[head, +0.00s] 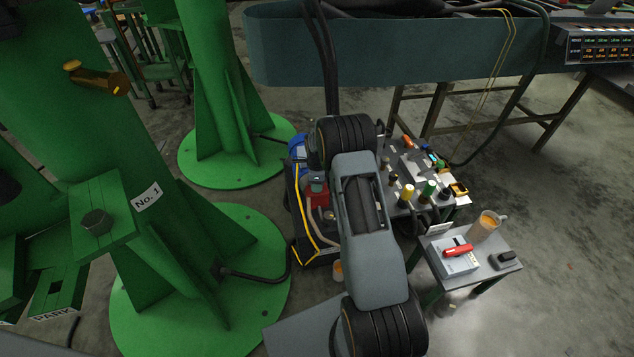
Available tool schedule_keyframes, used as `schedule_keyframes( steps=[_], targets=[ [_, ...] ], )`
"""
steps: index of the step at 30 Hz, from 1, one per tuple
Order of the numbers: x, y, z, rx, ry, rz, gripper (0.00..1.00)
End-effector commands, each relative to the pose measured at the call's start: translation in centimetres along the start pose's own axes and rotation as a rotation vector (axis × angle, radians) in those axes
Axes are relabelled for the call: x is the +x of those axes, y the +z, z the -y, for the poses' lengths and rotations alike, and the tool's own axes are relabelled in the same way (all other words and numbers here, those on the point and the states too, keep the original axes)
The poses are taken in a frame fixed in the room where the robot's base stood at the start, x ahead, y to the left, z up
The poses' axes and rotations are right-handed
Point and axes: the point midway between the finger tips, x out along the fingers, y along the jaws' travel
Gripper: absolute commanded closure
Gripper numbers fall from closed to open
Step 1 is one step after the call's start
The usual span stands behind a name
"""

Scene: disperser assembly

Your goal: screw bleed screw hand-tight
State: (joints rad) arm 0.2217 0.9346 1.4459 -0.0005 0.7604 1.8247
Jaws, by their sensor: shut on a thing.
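My gripper does not show in the head view; my grey arm with its black joints fills the middle and hides what lies behind it. I cannot make out the bleed screw for certain. A brass-coloured fitting (97,77) sticks out of the green column (45,110) at the upper left. A dark knob or bolt head (96,222) sits on a green bracket (118,206) lower on that column, near a "No. 1" label (147,197).
A second green column (207,90) stands behind. Floor at right is clear.

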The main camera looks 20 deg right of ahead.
Motion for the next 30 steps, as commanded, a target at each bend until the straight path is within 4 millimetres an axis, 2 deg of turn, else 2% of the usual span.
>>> schedule_keyframes(
  steps=[13, 30],
  targets=[
    [0.03, 0.10, -0.09, 0.225, 0.003, 0.001, 0.85],
    [0.06, 0.10, -0.14, 0.266, 0.004, 0.000, 0.85]
  ],
)
